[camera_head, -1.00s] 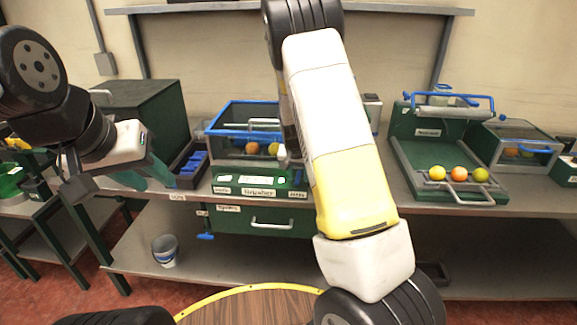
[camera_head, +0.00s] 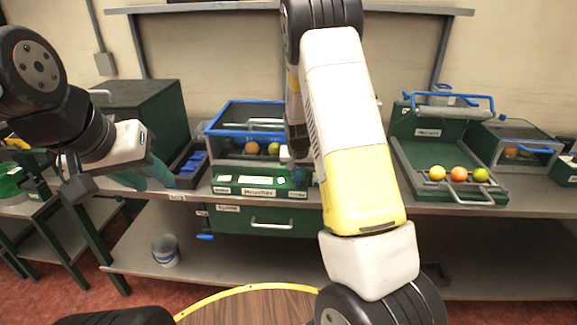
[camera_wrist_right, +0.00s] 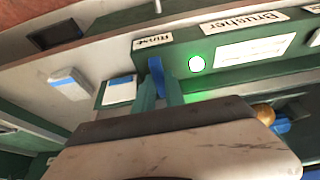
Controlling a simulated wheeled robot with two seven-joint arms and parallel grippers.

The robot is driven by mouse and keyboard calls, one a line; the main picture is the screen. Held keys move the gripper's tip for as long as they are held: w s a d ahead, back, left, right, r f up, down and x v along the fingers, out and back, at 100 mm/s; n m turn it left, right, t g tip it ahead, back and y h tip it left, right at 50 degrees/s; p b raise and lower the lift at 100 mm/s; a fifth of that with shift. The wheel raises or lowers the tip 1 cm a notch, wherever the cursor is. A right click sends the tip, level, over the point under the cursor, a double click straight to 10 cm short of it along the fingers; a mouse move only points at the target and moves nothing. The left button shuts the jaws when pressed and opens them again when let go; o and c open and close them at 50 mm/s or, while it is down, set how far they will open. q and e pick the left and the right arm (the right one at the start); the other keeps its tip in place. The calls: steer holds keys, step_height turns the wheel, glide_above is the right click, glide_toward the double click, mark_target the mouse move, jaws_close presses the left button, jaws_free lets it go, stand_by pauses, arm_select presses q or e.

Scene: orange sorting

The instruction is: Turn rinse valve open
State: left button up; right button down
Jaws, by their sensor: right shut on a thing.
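The rinse valve shows in the right wrist view as a narrow blue handle (camera_wrist_right: 157,76) just below the "Rinse" label (camera_wrist_right: 152,41). My right gripper (camera_wrist_right: 160,88) has its teal fingers on both sides of this handle and is shut on it. In the head view my right gripper (camera_head: 297,160) is at the right end of the green brusher panel (camera_head: 225,189), with the valve hidden there by my arm. My left gripper (camera_head: 146,180) hangs at the left near the bench edge, its teal fingers apart and empty.
A round light (camera_wrist_right: 196,64) on the panel glows green. The blue-framed brusher box (camera_head: 215,133) behind holds oranges. A green tray (camera_head: 420,165) at the right holds three fruits. A bucket (camera_head: 165,252) stands on the lower shelf. A drawer (camera_head: 240,224) is below the panel.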

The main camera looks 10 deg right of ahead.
steer(key=c, duration=1.4)
jaws_free()
steer(key=v, duration=0.7)
steer(key=shift+s+r, duration=0.2)
steer(key=shift+r, duration=0.15)
